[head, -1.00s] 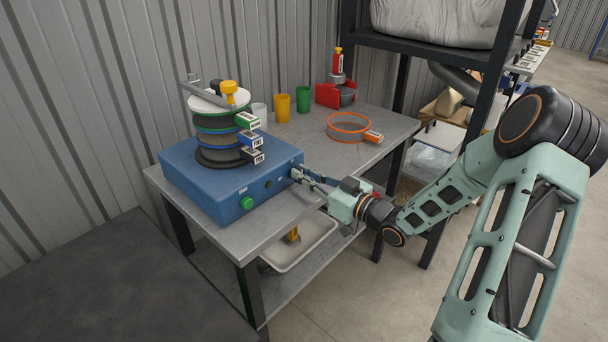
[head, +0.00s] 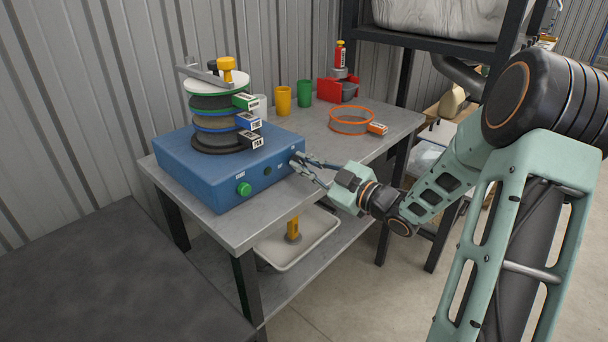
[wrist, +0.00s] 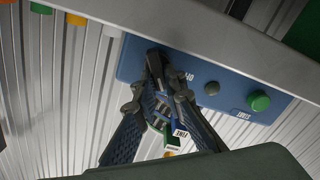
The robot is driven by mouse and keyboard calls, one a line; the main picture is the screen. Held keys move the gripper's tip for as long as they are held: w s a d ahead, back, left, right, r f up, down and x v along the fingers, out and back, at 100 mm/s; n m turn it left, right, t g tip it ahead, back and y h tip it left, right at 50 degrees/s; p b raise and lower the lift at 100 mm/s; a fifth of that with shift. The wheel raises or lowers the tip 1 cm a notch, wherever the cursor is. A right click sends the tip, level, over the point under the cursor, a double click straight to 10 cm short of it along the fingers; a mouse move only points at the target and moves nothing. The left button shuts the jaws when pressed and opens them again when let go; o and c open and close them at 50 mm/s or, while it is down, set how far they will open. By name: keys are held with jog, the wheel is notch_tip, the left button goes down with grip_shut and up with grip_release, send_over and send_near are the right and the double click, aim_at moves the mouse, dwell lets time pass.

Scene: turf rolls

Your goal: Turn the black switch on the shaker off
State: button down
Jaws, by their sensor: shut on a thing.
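The shaker is a blue box (head: 190,182) on the grey bench, with a stack of sieves (head: 217,110) on top. Its front face carries a green button (head: 243,189), a small dark round part (head: 267,170) and, at the right end, the black switch, mostly hidden by my fingers. My gripper (head: 301,163) is at that right end, its fingertips against the front face and closed on the switch. In the wrist view my gripper (wrist: 158,72) has its tips together over the panel, beside the dark round part (wrist: 211,88) and the green button (wrist: 259,102).
Yellow (head: 283,101) and green (head: 304,93) cups, a red holder (head: 337,90) and an orange-rimmed sieve (head: 351,121) stand farther back on the bench (head: 270,205). A white tray (head: 298,240) is on the lower shelf. A black rack (head: 405,90) stands behind my arm.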

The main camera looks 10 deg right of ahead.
jog(key=n+b, duration=0.3)
jog(key=b, duration=0.1)
jog(key=f+n+b, duration=0.1)
jog(key=n+b, duration=0.2)
jog(key=b, duration=0.1)
jog(key=shift+s+a+f+b, duration=0.1)
jog(key=shift+s+a+b, duration=0.1)
jog(key=shift+b, duration=0.1)
jog(key=n+b, duration=0.2)
jog(key=shift+n, duration=0.4)
jog(key=shift+n+b, duration=0.45)
jog(key=shift+n, duration=0.75)
jog(key=c, duration=2)
grip_release()
jog(key=v, duration=1.2)
